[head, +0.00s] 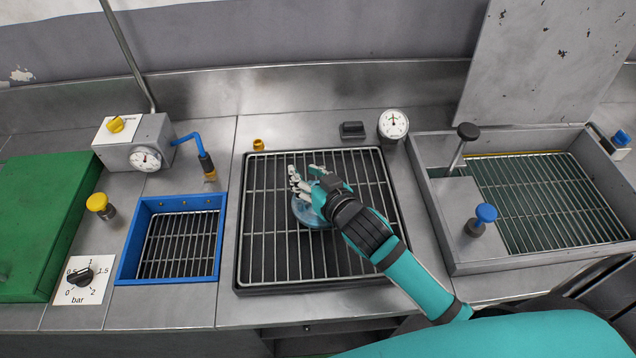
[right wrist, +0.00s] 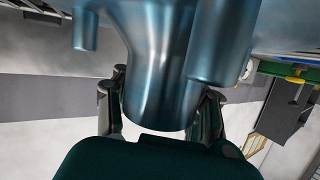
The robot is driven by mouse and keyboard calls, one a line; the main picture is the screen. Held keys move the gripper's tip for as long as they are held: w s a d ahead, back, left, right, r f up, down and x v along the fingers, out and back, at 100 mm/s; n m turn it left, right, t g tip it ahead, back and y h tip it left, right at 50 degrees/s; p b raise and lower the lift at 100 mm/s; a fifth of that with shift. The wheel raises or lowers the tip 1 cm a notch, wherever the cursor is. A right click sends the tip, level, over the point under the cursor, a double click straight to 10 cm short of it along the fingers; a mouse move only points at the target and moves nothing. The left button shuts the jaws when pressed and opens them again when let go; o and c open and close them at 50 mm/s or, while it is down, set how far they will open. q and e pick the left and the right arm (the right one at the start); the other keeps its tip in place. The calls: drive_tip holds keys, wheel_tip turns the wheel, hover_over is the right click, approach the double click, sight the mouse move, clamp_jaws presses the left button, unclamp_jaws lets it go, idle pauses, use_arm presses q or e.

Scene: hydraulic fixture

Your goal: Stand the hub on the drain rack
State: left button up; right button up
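The hub (head: 305,214) is a bluish metal piece with a round flange, seen over the middle of the drain rack (head: 266,255), a wire grid in a dark tray. My right gripper (head: 306,174) is over the hub and partly hides it. In the right wrist view the hub (right wrist: 160,70) fills the middle, with its thick neck between the fingers of my right gripper (right wrist: 160,105). The fingers lie close against both sides of the neck and look shut on it. Whether the hub touches the rack is hard to tell. My left gripper is out of view.
A blue-framed grate (head: 123,268) and a green lid (head: 45,220) lie to the left. A metal basin with a grid (head: 440,240) stands to the right. A gauge (head: 393,124), a dark block (head: 352,129) and a small brass fitting (head: 258,144) sit behind the rack.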

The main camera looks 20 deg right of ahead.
drive_tip(key=b+v, duration=0.1)
drive_tip(key=v, duration=1)
drive_tip(key=shift+r, duration=0.15)
drive_tip(key=shift+s+d+r+b, duration=0.1)
drive_tip(key=shift+s+r+b, duration=0.2)
drive_tip(key=shift+s, duration=0.2)
drive_tip(key=shift+f, duration=0.1)
